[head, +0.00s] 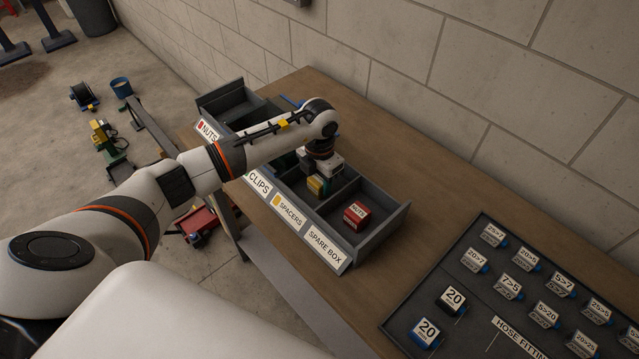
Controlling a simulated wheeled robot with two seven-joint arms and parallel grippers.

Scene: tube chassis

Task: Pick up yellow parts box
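The yellow parts box (315,187) sits in the compartment behind the SPACERS label of the dark grey bin (375,235), partly hidden by my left gripper. My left gripper (322,177) points down into that compartment, right over the yellow box. Its fingers are small and mostly hidden, so I cannot tell whether they are apart from the box or closed on it. My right gripper is not in view.
A red box marked NUTS (357,215) lies in the SPARE BOX compartment. Dividers and bin walls stand close around my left gripper. A dark tray of labelled hose fittings (460,325) lies at the right on the wooden table (440,200). A block wall stands behind.

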